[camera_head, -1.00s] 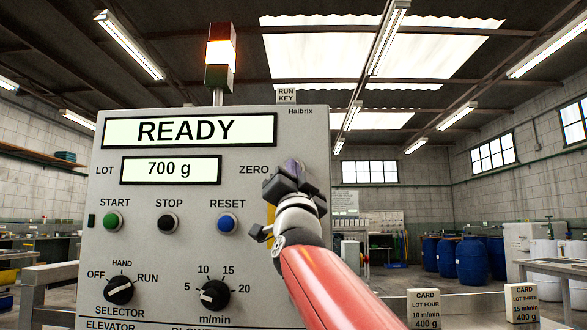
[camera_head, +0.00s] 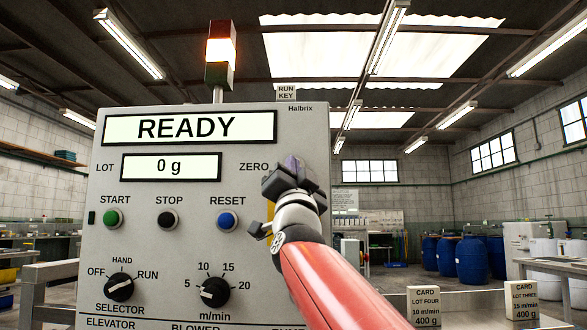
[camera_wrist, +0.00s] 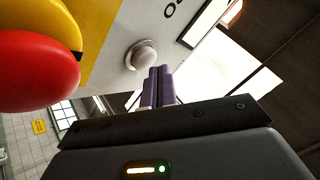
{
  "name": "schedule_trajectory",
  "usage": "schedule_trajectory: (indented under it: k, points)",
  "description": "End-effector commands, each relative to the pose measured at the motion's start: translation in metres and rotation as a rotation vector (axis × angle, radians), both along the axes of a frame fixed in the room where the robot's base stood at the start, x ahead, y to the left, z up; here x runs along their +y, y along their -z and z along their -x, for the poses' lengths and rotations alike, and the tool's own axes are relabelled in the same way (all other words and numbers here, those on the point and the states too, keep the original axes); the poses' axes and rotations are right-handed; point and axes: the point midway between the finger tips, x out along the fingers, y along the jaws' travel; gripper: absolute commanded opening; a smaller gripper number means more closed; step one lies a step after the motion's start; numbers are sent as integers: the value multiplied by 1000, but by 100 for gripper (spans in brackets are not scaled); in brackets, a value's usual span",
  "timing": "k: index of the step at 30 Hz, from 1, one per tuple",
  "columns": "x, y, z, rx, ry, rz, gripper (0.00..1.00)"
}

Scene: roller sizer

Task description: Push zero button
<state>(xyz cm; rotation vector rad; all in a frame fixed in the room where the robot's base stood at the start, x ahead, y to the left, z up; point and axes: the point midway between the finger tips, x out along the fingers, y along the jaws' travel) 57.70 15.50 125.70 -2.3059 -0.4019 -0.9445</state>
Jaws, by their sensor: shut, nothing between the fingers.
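The control panel (camera_head: 140,255) fills the left of the head view. Its LOT display (camera_head: 170,167) reads 0 g, and the display above (camera_head: 190,128) reads READY. The ZERO label (camera_head: 253,167) sits right of the LOT display; in the head view my gripper (camera_head: 292,165) hides the spot beside it. In the wrist view a round pale button (camera_wrist: 141,56) stands on the panel, just beyond and slightly left of my shut, empty fingertips (camera_wrist: 160,72). I cannot tell whether the fingertips touch it.
A large red mushroom button (camera_wrist: 35,70) on a yellow plate is close at left in the wrist view. START (camera_head: 113,219), STOP (camera_head: 168,220) and RESET (camera_head: 227,221) buttons, plus two knobs, are on the panel. Cards (camera_head: 424,306) stand at lower right.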

Motion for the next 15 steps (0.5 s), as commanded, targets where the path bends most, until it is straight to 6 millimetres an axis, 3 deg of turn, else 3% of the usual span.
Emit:
schedule_trajectory:
  k: [15]
  points:
    - [1,0,13,-3,-2,-1,0]
